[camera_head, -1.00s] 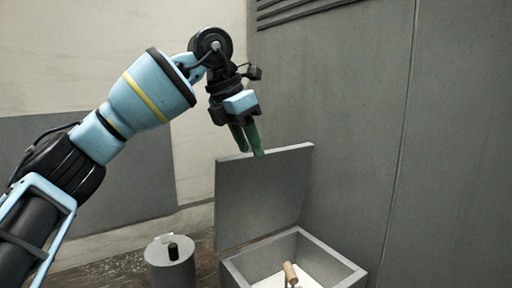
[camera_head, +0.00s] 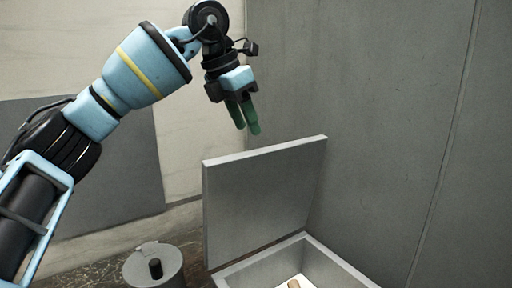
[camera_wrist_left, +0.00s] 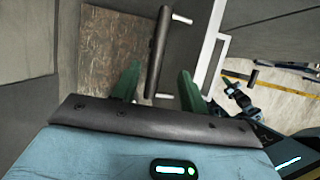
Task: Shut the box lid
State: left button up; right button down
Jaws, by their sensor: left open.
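The grey box (camera_head: 342,268) stands at the lower middle of the head view, its near part cut off by the frame. Its flat grey lid (camera_head: 262,190) stands up, open, tilted slightly back. My left gripper (camera_head: 246,128) has green fingers that point down, above the top edge of the lid in the picture, with a visible gap. In the left wrist view the two fingers (camera_wrist_left: 160,88) are apart, with nothing clearly held. A dark bar and a pale frame show beyond them; I cannot tell what they are.
A wooden-handled item (camera_head: 294,284) lies inside the box. A grey wall (camera_head: 400,120) rises behind and to the right. The air left of the lid looks free.

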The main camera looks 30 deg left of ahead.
pick_arm(q)
jog(key=x, duration=0.7)
jog(key=shift+w+f, duration=0.2)
jog(key=shift+f, duration=0.15)
jog(key=shift+c, duration=0.2)
grip_shut()
